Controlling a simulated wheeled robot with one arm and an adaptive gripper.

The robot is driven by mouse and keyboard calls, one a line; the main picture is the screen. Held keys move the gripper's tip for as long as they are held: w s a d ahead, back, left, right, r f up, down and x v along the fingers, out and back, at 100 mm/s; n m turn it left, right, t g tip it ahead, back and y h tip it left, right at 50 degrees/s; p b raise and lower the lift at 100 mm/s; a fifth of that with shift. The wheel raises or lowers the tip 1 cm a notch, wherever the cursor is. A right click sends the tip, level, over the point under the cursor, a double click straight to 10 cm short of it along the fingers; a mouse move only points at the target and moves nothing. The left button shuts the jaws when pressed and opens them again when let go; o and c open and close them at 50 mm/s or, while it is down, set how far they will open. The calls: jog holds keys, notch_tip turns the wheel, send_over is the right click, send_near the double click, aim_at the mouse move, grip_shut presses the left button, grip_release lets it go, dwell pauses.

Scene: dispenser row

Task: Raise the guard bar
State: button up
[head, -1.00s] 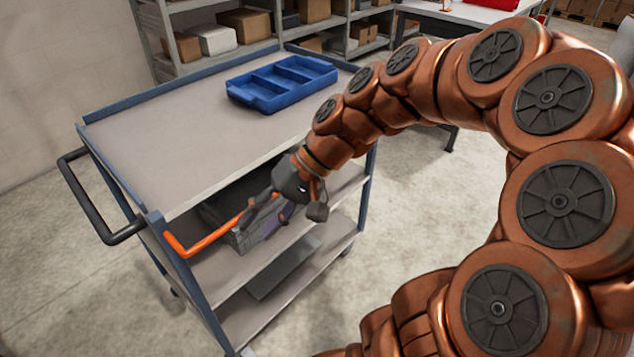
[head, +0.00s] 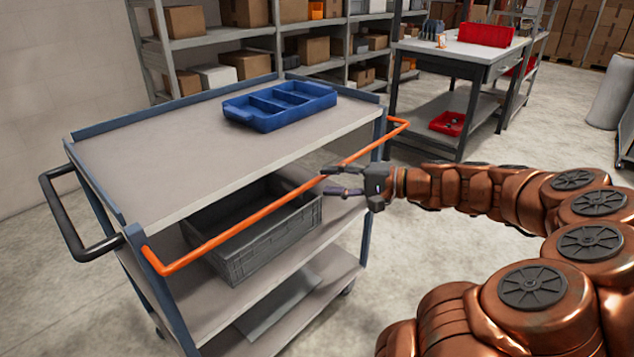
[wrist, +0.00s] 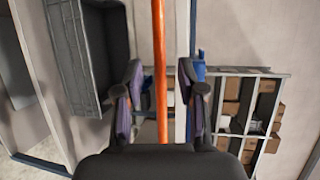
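The orange guard bar (head: 240,230) runs along the cart's open near side, a little below the top shelf's edge, from the left post to the far right post. It also shows in the wrist view (wrist: 160,40), running lengthwise down the middle. My gripper (head: 326,181) is at the bar's middle, coming in from the right. Its dark fingers are apart, and in the wrist view the bar passes between them with a gap on each side. I cannot tell how deep the bar sits between the fingers. The palm hides part of the bar in the wrist view.
A grey crate (head: 255,245) stands on the cart's middle shelf, behind and below the bar. A blue divided tray (head: 262,122) lies on the top shelf (head: 190,150). A black handle (head: 62,215) juts out left. Floor to the cart's right is clear.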

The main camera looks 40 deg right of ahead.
aim_at(320, 180)
jog(key=shift+x, duration=2)
grip_shut()
